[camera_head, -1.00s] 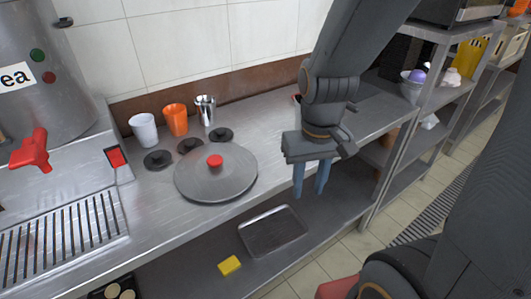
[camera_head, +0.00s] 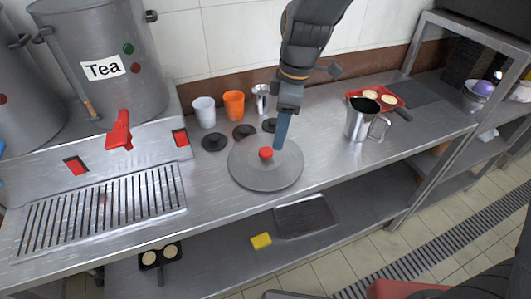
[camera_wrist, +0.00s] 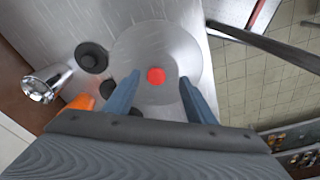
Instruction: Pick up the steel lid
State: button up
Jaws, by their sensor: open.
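The steel lid (camera_head: 250,177) is a flat round grey disc with a red knob (camera_head: 266,153) at its centre. It lies on the steel counter in the head view. My gripper (camera_head: 281,135) is above the lid, its blue fingers pointing down close to the knob. In the wrist view my gripper (camera_wrist: 160,95) is open, with the red knob (camera_wrist: 156,76) seen between the two fingers and a little beyond them. The lid (camera_wrist: 150,45) spreads out around the knob there. Whether a finger touches the lid is unclear.
Small black lids (camera_head: 213,142) and white, orange (camera_head: 234,104) and steel cups stand behind the lid. A steel pitcher (camera_head: 360,122) and red tray (camera_head: 385,94) are to the right. A tea urn (camera_head: 100,60) and drain grille (camera_head: 95,215) are left. The counter between lid and pitcher is clear.

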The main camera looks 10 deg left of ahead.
aim_at(266, 150)
jog(key=shift+a+f+n, duration=0.1)
jog(key=shift+a+n, duration=0.5)
jog(key=shift+a, duration=0.3)
jog(key=shift+w+a+f+p, duration=0.1)
jog(key=shift+a+f+p, duration=0.15)
jog(key=shift+f+p, duration=0.65)
jog(key=shift+s+a+f+p, duration=0.15)
jog(key=shift+a+f, duration=0.15)
jog(key=shift+f, duration=1.2)
jog(key=shift+w+a+f+p, duration=0.2)
jog(key=shift+f+p, duration=0.35)
jog(key=shift+f, duration=0.65)
jog(key=shift+a, duration=0.1)
jog(key=c, duration=1.2)
